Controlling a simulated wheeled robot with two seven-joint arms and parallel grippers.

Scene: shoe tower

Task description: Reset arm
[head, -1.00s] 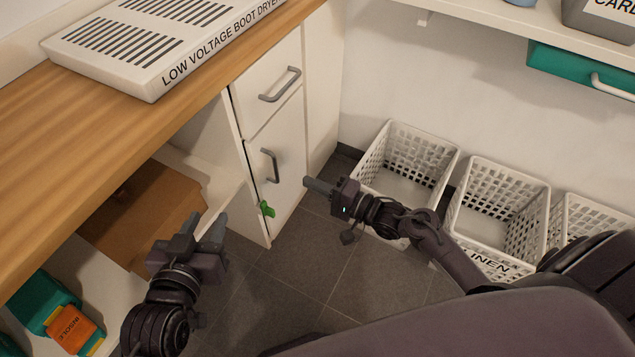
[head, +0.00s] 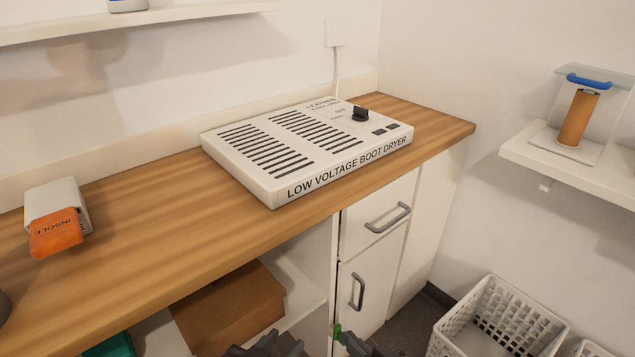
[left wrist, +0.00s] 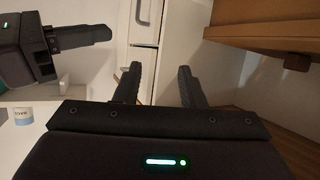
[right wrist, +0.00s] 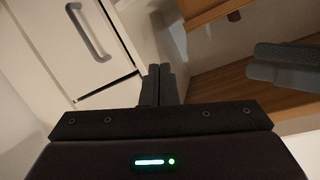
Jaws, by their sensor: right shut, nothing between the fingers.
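My left gripper (head: 268,346) is at the bottom edge of the head view, in front of the open shelf under the counter. In the left wrist view its two fingers (left wrist: 160,72) stand apart with nothing between them. My right gripper (head: 352,344) is just to its right, low in front of the cabinet door, and mostly cut off by the frame. In the right wrist view its fingers (right wrist: 159,70) are together and empty. The left gripper's fingers also show at the right of that view.
A boot dryer (head: 300,150) lies on the wooden counter (head: 180,230), with an insole box (head: 58,215) to its left. A brown box (head: 230,305) sits on the shelf below. A green piece (head: 337,331) is by the cabinet door. White baskets (head: 495,320) stand on the floor at right.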

